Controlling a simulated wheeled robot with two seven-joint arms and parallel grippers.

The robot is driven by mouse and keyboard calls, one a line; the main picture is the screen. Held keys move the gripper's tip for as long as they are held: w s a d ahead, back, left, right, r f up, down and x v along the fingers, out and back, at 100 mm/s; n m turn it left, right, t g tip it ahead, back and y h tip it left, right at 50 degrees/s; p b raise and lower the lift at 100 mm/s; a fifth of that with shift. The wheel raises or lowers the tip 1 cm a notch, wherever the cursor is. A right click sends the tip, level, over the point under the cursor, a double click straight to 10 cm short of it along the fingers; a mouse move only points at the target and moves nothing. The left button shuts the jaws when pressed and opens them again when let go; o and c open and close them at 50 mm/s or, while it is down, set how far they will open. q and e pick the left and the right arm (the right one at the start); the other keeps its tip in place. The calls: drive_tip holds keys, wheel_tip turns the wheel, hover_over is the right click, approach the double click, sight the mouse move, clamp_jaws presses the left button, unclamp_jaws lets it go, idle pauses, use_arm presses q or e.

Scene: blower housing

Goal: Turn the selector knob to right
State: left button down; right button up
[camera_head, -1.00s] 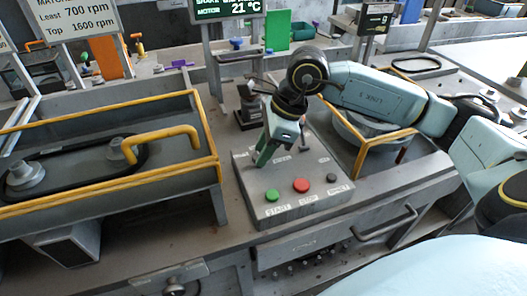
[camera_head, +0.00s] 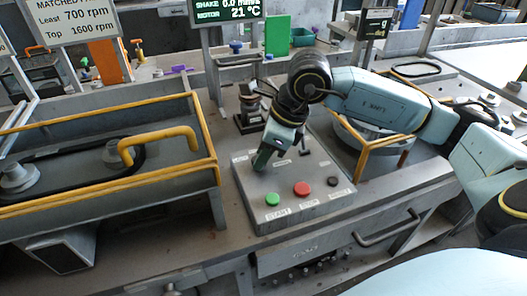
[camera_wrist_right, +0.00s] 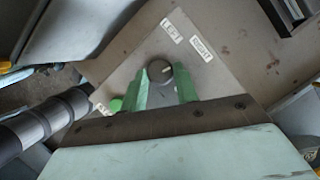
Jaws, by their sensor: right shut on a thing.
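The grey control box (camera_head: 318,207) has a green START button (camera_head: 272,199), a red STOP button (camera_head: 301,188) and a small black button (camera_head: 333,181) on its sloped top. My right gripper (camera_head: 262,164) reaches down to the back left of that top. In the right wrist view, the dark round selector knob (camera_wrist_right: 159,70) sits between the green fingertips of my right gripper (camera_wrist_right: 162,78), which is shut on it. A pale mark shows on the knob. LEFT (camera_wrist_right: 171,32) and RIGHT (camera_wrist_right: 201,48) labels lie beyond it. In the head view my gripper hides the knob.
A yellow-railed bay (camera_head: 212,172) stands left of the box. Another yellow frame (camera_head: 365,150) stands on the right, near my right forearm. A black-based device (camera_head: 250,120) stands behind the box. A display (camera_head: 231,10) shows 21 °C.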

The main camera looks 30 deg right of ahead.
drive_tip(key=o, duration=0.9)
drive_tip(key=shift+o, duration=0.4)
drive_tip(key=shift+r, duration=0.15)
use_arm(q)
drive_tip(key=shift+s+d+r+p, duration=0.1)
drive_tip(key=shift+d+r+p, duration=0.65)
drive_tip(key=shift+d, duration=0.35)
use_arm(e)
drive_tip(key=v, duration=1.3)
drive_tip(key=shift+s+d, duration=0.1)
drive_tip(key=shift+s, duration=0.05)
